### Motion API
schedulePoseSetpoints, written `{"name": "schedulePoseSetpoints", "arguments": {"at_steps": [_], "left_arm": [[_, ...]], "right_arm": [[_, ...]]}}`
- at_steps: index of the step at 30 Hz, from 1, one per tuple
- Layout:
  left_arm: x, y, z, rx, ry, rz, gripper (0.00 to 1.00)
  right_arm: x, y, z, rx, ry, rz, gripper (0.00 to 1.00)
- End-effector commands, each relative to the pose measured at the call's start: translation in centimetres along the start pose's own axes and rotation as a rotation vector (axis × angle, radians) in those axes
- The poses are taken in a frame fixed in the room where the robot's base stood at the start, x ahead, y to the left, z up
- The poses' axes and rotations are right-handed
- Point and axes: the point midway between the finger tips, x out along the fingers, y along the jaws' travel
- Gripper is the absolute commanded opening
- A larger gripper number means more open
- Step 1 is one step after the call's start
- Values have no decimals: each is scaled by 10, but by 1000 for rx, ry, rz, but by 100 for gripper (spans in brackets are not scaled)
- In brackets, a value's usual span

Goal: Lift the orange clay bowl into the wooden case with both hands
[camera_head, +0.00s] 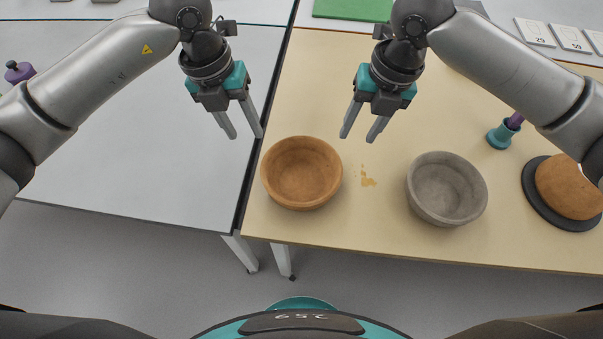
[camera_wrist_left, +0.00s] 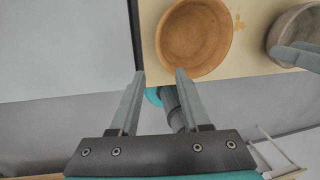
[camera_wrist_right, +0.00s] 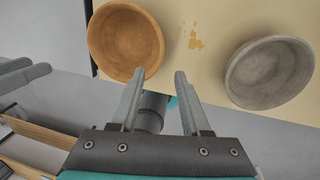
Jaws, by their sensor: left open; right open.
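The orange clay bowl (camera_head: 301,173) stands upright and empty near the front left corner of the beige table. It also shows at the top of the left wrist view (camera_wrist_left: 195,38) and of the right wrist view (camera_wrist_right: 125,42). My left gripper (camera_head: 244,135) is open and empty, above and to the left behind the bowl. My right gripper (camera_head: 358,137) is open and empty, above and to the right behind it. Neither touches the bowl. The wooden case is not clearly visible; wooden boards (camera_wrist_right: 38,132) show low in the right wrist view, and I cannot tell whether they belong to it.
A grey bowl (camera_head: 447,189) stands right of the orange one on the beige table (camera_head: 330,235). Further right are a teal and purple tool (camera_head: 500,136) and a brown piece (camera_head: 570,187) on a dark disc. Tan crumbs (camera_head: 367,178) lie between the bowls.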

Motion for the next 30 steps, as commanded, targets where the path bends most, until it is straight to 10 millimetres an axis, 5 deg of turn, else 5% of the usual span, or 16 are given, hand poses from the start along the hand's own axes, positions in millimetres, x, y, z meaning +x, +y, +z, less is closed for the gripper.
{"name": "schedulePoseSetpoints", "arguments": {"at_steps": [18, 30], "left_arm": [[115, 0, -2, 1, 4, 1, 47], [144, 0, -1, 2, 1, 2, 47]], "right_arm": [[115, 0, -2, -1, 5, -1, 47], [144, 0, -1, -1, 2, -1, 47]]}}
